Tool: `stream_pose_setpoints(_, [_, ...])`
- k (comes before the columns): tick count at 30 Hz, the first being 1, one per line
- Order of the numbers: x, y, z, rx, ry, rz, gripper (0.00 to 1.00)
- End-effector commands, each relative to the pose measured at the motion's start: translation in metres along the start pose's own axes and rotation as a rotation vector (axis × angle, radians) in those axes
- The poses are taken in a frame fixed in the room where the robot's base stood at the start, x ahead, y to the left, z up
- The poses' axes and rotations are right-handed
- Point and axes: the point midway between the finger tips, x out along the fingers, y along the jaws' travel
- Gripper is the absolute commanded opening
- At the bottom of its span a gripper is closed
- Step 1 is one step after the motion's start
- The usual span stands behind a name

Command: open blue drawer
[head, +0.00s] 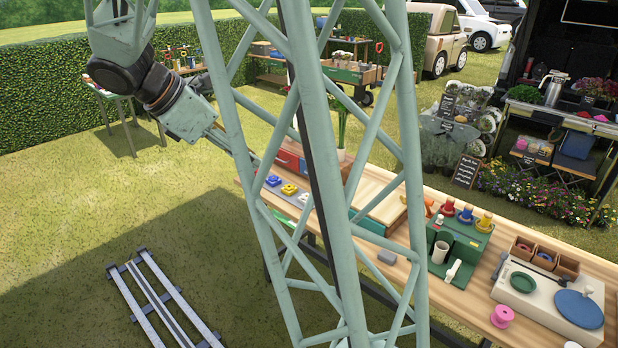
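A small drawer unit stands at the far left end of the long wooden table, largely hidden behind my lattice column. A red drawer front (287,159) shows between the column's bars. A narrow bluish patch beside it may be the blue drawer, but I cannot make out its front or handle clearly. My arm reaches down from the upper left, and my gripper (246,154) is left of the drawer unit. The gripper's tips are partly behind the column bars, so I cannot tell whether they are open or touch anything.
The wooden table (470,222) carries blue, yellow and white pieces (288,189), a pale wooden box (380,203), a green rack (460,245) and a cream board (548,297). A plant (342,125) stands behind the drawers. Grass left of the table is open, with metal rails (160,297).

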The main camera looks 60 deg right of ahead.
Motion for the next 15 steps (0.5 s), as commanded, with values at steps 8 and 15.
stream_pose_setpoints(8, [0.034,0.039,0.01,-0.157,-0.088,-0.019,0.19])
stream_pose_setpoints(15, [0.065,0.071,0.017,-0.295,-0.158,-0.039,0.19])
